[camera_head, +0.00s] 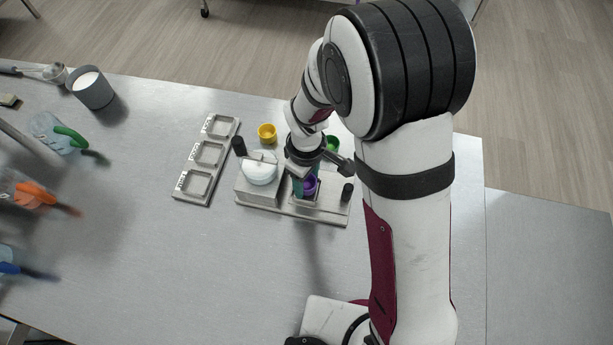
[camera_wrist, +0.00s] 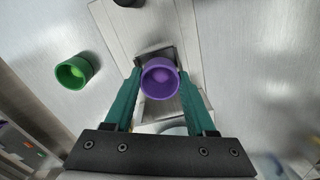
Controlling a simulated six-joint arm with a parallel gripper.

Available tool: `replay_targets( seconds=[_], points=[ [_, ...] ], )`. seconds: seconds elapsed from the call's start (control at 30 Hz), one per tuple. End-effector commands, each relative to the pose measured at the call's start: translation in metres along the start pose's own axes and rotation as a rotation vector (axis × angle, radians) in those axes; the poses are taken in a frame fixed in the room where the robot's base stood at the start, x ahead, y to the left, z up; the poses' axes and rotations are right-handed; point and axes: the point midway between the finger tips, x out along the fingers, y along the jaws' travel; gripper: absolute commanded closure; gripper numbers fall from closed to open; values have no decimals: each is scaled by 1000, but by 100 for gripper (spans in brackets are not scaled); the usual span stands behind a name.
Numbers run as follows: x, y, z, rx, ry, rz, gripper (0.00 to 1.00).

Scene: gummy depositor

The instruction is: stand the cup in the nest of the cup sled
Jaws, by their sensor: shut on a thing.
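The purple cup (camera_wrist: 160,77) is upright between the fingers of my gripper (camera_wrist: 157,84) in the wrist view, which are shut on it. In the head view the purple cup (camera_head: 309,187) shows under my gripper (camera_head: 304,190), over the cup sled's place on the depositor base. The nest of the cup sled (camera_wrist: 165,54) shows as a dark-edged square around and behind the cup in the wrist view. The cup hides most of it, so I cannot tell whether the cup's bottom touches it.
The depositor base (camera_head: 268,208) carries a white domed bowl (camera_head: 262,168) left of my gripper. A yellow cup (camera_head: 267,133) and a green cup (camera_head: 333,143) stand behind. A tray with three square pockets (camera_head: 188,200) lies left. The front table is mostly clear.

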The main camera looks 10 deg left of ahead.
Motion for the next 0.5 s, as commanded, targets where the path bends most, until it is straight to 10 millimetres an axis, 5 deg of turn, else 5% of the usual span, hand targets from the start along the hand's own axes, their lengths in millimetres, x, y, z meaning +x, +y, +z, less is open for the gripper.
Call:
replay_targets(
  seconds=[0.5],
  points=[
    [0, 0, 0, 0, 1, 0, 100]
  ],
)
